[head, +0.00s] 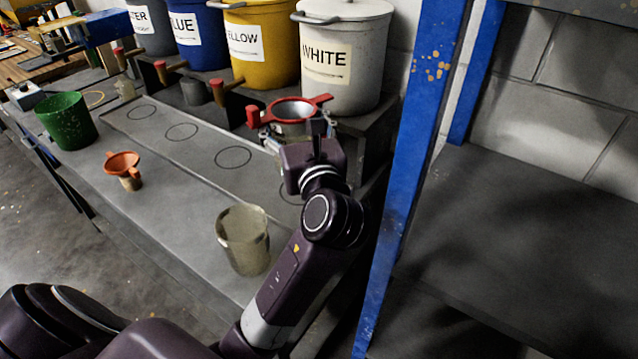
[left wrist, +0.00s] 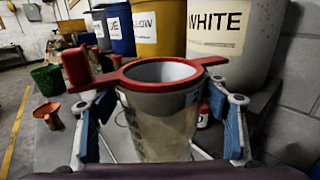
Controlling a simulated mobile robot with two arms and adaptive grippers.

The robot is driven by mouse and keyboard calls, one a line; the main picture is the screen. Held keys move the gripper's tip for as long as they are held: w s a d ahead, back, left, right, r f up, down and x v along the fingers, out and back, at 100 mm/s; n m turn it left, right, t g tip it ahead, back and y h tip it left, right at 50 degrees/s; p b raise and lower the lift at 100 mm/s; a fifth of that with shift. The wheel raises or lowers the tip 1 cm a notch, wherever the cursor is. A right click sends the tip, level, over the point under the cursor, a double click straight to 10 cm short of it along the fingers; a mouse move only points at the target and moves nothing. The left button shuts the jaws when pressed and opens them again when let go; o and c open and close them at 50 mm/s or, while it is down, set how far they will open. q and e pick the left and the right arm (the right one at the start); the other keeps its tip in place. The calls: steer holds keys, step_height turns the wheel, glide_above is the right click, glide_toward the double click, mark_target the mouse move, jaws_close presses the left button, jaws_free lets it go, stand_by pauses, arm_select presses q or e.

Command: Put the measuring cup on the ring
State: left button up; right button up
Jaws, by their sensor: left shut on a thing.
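My left gripper (head: 300,140) is shut on a clear, marked measuring cup (left wrist: 160,125), and a red rim with side tabs sits around its top. The red rim also shows in the head view (head: 322,99), in front of the white bucket. In the left wrist view the blue fingers of the gripper (left wrist: 160,130) lie on both sides of the upright cup. Several black rings are drawn on the bench strip; one is the ring (head: 233,157) left of my arm. Another ring (head: 284,194) is partly hidden behind my arm. My right gripper is not in view.
A white bucket (head: 345,85) and a yellow bucket (head: 268,45) stand behind, with red-handled taps. A translucent cup (head: 243,245), an orange funnel (head: 122,165) and a green bucket (head: 66,122) stand on the bench. A blue post (head: 415,150) rises right of my arm.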

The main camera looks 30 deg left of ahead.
arm_select(q)
step_height(320, 180, down, 13)
steer(key=b, duration=0.1)
steer(key=w+a+f+p, duration=0.1)
steer(key=w+a, duration=0.2)
steer(key=w, duration=0.3)
steer(key=shift+w+a+f, duration=0.3)
steer(key=shift+w+a, duration=0.05)
steer(key=shift+a, duration=0.05)
steer(key=shift+f, duration=0.1)
stand_by(0.4)
steer(key=o, duration=1.5)
steer(key=shift+c, duration=0.2)
steer(key=b+v, duration=0.2)
steer(key=v, duration=1)
